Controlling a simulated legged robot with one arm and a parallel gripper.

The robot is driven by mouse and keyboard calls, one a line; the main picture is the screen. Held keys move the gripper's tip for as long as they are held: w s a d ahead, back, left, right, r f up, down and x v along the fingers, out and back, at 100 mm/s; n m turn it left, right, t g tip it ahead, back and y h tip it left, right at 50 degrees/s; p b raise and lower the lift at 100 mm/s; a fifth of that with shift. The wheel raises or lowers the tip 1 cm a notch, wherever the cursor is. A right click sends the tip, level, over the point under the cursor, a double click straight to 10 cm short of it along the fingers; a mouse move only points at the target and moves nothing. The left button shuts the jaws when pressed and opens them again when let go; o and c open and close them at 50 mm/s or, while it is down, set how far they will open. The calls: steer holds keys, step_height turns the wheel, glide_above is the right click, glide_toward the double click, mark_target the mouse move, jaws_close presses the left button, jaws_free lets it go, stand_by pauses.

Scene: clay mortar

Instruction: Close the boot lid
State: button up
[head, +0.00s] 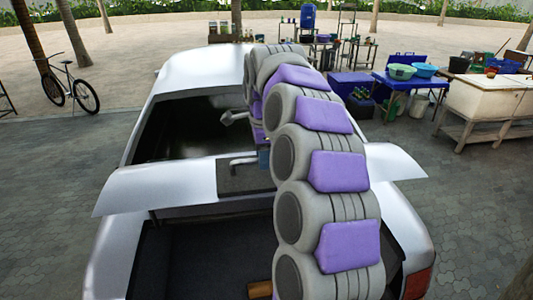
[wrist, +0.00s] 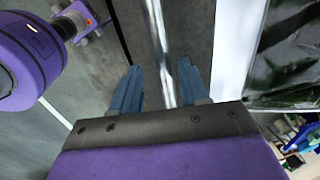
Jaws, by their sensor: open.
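The boot lid (head: 160,188) is a white panel standing raised at the back of the white car (head: 200,70), in the head view. Its two white ends stick out to either side, and my arm covers part of its middle. The boot (head: 200,262) below is open and dark inside. My gripper (wrist: 157,82) is open in the wrist view, with its two blue fingers apart. A shiny metal bar (wrist: 158,40) shows between the fingers; I cannot tell whether they touch it. In the head view my gripper is mostly hidden by my arm, near the lid's middle.
A brown object (head: 259,290) shows low in the boot, partly hidden. A bicycle (head: 70,85) stands at the left by a tree. A blue table (head: 410,88) with basins and a pale wooden counter (head: 490,98) stand at the right. The paving left of the car is clear.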

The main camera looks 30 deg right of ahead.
steer(key=shift+a, duration=0.1)
steer(key=d, duration=0.4)
steer(key=shift+d+f, duration=0.2)
steer(key=c, duration=0.3)
steer(key=shift+d, duration=0.2)
steer(key=shift+c, duration=0.9)
steer(key=shift+s+a+r, duration=0.1)
steer(key=shift+s+r, duration=0.05)
steer(key=shift+c, duration=0.8)
steer(key=shift+a, duration=1.2)
jaws_close()
steer(key=shift+d, duration=0.1)
